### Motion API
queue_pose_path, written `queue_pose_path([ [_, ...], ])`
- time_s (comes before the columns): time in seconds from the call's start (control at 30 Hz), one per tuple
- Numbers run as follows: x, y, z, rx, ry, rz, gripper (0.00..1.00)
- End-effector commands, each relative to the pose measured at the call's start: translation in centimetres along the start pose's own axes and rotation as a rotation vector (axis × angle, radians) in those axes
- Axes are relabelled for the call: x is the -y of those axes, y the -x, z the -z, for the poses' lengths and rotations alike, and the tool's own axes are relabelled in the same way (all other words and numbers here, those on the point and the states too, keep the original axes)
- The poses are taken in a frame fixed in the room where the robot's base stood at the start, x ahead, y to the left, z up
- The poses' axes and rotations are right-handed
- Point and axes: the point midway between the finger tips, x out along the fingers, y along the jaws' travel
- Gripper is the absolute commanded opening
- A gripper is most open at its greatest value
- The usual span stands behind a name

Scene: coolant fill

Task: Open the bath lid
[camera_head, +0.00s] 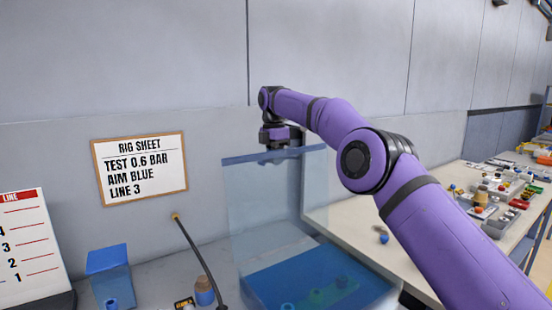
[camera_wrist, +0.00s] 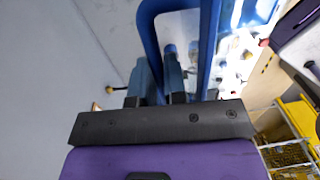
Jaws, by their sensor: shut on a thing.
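The bath lid (camera_head: 262,205) is a see-through pale blue panel with a darker blue top edge. It stands raised, steeply upright, over the bath (camera_head: 350,292), a clear-walled tank with a blue inside. My gripper (camera_head: 281,147) is at the lid's top edge in the head view, where its fingertips are hard to make out. In the wrist view my gripper (camera_wrist: 160,75) is shut on the lid's blue handle (camera_wrist: 147,28), a rounded bar. Several small round things show dimly inside the bath.
A rig sheet (camera_head: 140,168) hangs on the wall behind. A blue box (camera_head: 108,275), a dark hose (camera_head: 199,258) and a small brown-and-blue bottle (camera_head: 204,292) are left of the bath. A long bench (camera_head: 450,205) with several trays and parts runs along the right.

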Motion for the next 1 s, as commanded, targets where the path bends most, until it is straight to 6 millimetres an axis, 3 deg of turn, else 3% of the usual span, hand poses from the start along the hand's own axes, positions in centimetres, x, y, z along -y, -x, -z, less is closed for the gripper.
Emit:
queue_pose_path([
  [0.23,0.0,-0.6,-0.1,0.001,-0.003,0.011,0.00],
  [0.27,0.0,-0.6,-0.1,0.001,-0.003,0.010,0.19],
  [0.33,0.0,-0.5,-0.1,0.001,-0.002,0.009,0.35],
  [0.37,0.0,-0.4,-0.1,0.001,-0.002,0.008,0.38],
  [0.73,0.2,-0.1,-0.1,0.000,-0.001,0.003,0.38],
  [1.0,1.7,0.3,-0.3,0.000,0.000,0.002,0.38],
])
